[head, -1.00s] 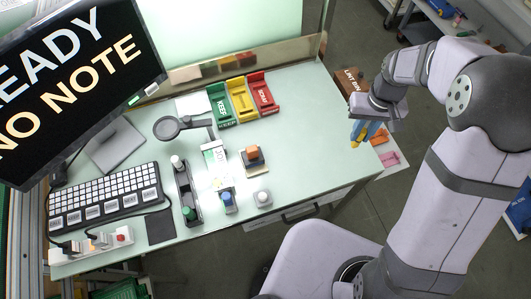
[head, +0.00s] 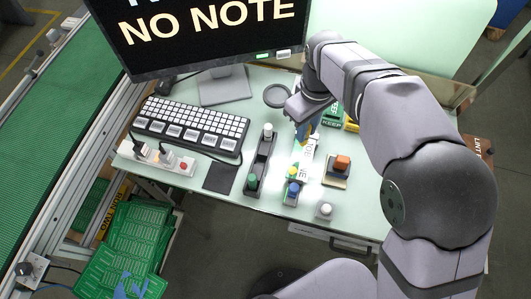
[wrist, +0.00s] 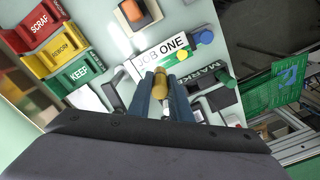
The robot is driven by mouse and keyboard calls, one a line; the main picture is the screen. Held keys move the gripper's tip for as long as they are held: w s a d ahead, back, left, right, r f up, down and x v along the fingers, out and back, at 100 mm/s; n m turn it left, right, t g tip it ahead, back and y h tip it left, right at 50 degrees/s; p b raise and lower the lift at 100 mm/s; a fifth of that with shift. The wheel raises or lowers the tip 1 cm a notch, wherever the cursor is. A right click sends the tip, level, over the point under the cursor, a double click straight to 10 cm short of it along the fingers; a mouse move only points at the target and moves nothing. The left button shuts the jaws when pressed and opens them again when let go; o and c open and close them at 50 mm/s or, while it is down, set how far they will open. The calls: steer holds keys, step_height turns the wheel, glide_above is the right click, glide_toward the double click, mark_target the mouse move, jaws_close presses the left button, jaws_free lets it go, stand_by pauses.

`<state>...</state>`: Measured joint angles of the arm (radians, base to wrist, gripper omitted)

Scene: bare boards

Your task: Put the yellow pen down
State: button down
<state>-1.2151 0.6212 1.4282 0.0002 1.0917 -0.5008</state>
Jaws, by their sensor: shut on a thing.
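My gripper (head: 306,133) is over the middle of the table, its blue fingers pointing down. In the wrist view its fingers (wrist: 162,97) are shut on the yellow pen (wrist: 160,82), seen nearly end-on between them. Most of the pen is hidden by the fingers in both views. The pen is near a white card (wrist: 162,50) reading JOB ONE. I cannot tell whether it touches anything below.
A black tray (head: 261,160) with a green and a white knob lies left of the gripper. An orange button block (head: 337,170) stands at right. Green (wrist: 80,68), yellow (wrist: 60,44) and red (wrist: 36,26) bins stand nearby. A keyboard (head: 190,128) fills the left.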

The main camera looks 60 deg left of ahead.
steer(key=s+a+n, duration=0.4)
steer(key=s, duration=0.7)
steer(key=shift+w+a+f+p, duration=0.1)
steer(key=shift+f+p, duration=0.45)
steer(key=shift+f, duration=1.9)
steer(key=shift+w+a+f+p, duration=0.1)
steer(key=shift+f+p, duration=0.45)
steer(key=shift+f, duration=1.85)
steer(key=shift+f, duration=0.15)
steer(key=c, duration=1.6)
jaws_free()
step_height(320, 180, up, 12)
steer(key=b, duration=0.3)
steer(key=shift+b, duration=0.3)
